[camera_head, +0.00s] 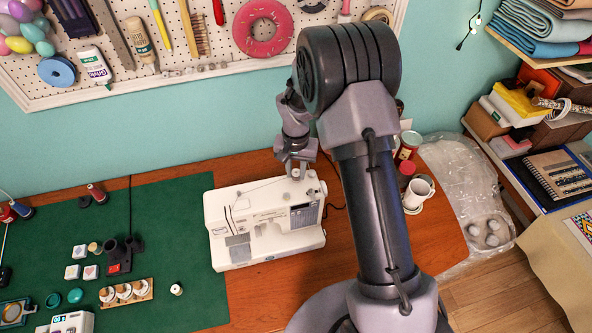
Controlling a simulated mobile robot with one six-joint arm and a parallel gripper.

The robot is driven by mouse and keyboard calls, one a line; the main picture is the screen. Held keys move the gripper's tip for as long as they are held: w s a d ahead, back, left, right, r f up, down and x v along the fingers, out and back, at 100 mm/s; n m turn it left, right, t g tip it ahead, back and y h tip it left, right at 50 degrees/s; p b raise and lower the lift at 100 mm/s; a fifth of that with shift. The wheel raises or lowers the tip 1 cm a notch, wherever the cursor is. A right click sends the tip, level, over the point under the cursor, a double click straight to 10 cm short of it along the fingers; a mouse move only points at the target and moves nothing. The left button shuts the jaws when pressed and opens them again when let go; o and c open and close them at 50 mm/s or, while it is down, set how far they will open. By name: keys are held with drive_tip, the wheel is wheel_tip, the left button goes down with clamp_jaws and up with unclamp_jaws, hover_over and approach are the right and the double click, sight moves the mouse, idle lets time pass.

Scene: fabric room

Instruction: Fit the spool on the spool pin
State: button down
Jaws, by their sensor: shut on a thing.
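The white sewing machine (262,222) stands on the wooden table, partly over the green mat's right edge. My gripper (297,174) points down over the rear right part of the machine's top. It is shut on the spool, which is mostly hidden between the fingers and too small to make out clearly. The spool pin cannot be told apart under the gripper, so I cannot tell whether the spool touches it. A small white spool-like piece (177,289) stands alone on the mat.
A wooden rack (125,293) with several bobbins and small boxes stand on the green mat (170,230). A white mug (418,193) and red-lidded jars (408,145) stand right of my arm. A pegboard (180,45) hangs behind. The mat around the lone piece is clear.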

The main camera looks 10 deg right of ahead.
drive_tip(key=c, duration=1.1)
unclamp_jaws()
wheel_tip(320, 180, up, 17)
drive_tip(key=shift+r+p, duration=0.2)
drive_tip(key=shift+p, duration=0.75)
